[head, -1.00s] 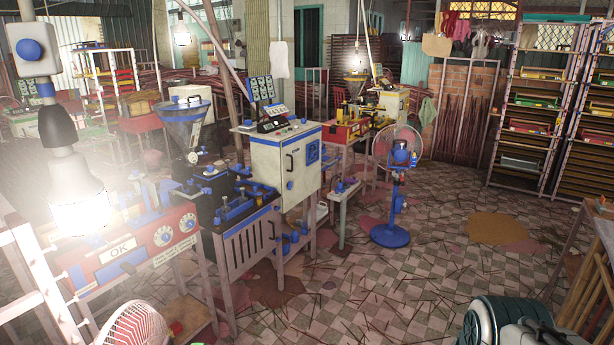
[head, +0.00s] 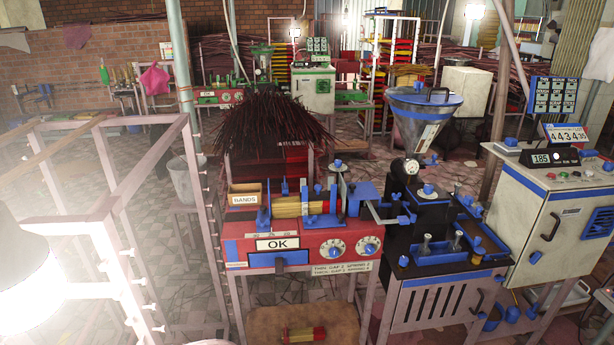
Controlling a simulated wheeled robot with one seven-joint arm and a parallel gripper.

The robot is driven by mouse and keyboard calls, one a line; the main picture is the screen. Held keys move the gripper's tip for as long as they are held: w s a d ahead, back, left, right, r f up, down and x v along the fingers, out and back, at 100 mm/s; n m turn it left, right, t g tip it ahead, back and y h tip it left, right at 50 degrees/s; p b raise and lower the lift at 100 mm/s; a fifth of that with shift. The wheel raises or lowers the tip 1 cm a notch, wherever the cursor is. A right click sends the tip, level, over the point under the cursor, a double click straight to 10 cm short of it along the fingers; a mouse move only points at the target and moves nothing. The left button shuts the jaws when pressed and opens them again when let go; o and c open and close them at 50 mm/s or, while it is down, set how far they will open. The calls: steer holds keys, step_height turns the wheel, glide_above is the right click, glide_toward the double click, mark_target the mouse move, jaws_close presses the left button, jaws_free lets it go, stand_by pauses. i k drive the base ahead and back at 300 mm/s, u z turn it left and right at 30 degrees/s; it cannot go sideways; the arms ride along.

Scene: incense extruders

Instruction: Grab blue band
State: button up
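A small wooden box labelled BANDS (head: 244,199) sits at the left end of the red and white machine (head: 300,245). What lies inside the box is too small to make out, and I cannot pick out a separate blue band. To the right of the box, blue uprights and blue fittings (head: 322,221) stand around a yellow-tan roll (head: 288,208) on the machine top. The machine's front has an OK plate (head: 277,243) and two dials. My gripper is not in view.
A black machine with a hopper (head: 422,115) and a white control cabinet (head: 560,225) stand to the right. A pale rack (head: 110,225) with a bright lamp stands at the near left. Dark incense sticks (head: 265,122) are heaped behind the machine.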

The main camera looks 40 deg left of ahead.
mark_target(285, 193)
steer(key=u, duration=0.7)
steer(key=i, duration=1.25)
steer(key=u, duration=1.45)
steer(key=i, duration=0.6)
steer(key=u, duration=0.45)
